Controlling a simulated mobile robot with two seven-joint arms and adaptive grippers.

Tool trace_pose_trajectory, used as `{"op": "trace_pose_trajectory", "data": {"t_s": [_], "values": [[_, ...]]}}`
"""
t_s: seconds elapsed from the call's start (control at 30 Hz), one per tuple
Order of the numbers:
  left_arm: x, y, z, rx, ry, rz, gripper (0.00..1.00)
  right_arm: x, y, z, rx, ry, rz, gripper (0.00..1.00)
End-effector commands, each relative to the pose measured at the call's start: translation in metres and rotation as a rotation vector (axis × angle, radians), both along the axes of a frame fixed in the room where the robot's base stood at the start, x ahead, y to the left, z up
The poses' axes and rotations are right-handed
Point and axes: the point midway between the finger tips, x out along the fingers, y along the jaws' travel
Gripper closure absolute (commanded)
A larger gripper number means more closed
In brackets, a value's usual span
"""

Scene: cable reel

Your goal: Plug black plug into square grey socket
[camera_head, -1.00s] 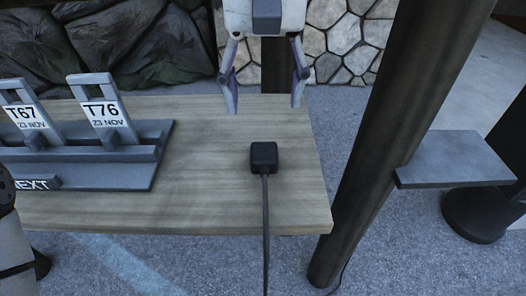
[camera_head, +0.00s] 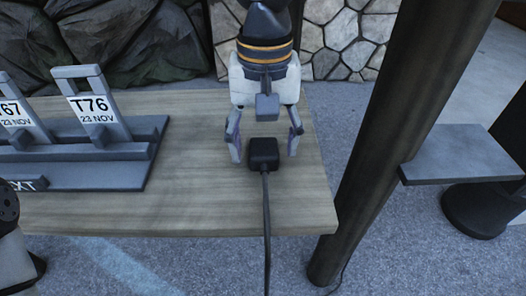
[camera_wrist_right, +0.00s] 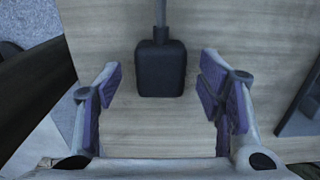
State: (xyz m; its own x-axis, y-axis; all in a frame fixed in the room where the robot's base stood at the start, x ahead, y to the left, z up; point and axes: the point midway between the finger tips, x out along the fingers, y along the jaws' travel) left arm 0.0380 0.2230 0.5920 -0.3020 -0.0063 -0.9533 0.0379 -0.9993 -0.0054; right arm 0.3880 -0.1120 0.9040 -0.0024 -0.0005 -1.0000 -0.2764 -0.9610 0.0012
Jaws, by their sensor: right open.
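The black plug (camera_head: 263,152) lies on the wooden table, its black cable (camera_head: 267,215) running toward me over the front edge. My right gripper (camera_head: 265,156) is open, low over the table, with one finger on each side of the plug. In the right wrist view the plug (camera_wrist_right: 161,69) sits between the open fingertips (camera_wrist_right: 160,68), with a gap on both sides, so it is not held. The plug's cable leaves away from the gripper. I see no square grey socket in these frames. My left gripper is out of view.
The wooden table (camera_head: 200,205) is bare around the plug.

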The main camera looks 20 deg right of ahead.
Motion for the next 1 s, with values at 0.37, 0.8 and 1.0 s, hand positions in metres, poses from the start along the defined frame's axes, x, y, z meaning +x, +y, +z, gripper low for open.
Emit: {"op": "trace_pose_trajectory", "data": {"t_s": [0.37, 0.8, 1.0], "values": [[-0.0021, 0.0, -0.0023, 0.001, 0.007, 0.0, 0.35, 0.0002, 0.0004, -0.012, 0.001, -0.003, 0.0, 0.38], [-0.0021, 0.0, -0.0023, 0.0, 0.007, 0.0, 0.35, 0.0002, 0.0004, -0.0119, 0.001, -0.003, 0.0, 0.87], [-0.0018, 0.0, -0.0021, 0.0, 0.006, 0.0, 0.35, 0.0003, 0.0004, -0.0107, 0.0, -0.003, 0.0, 0.87]]}}
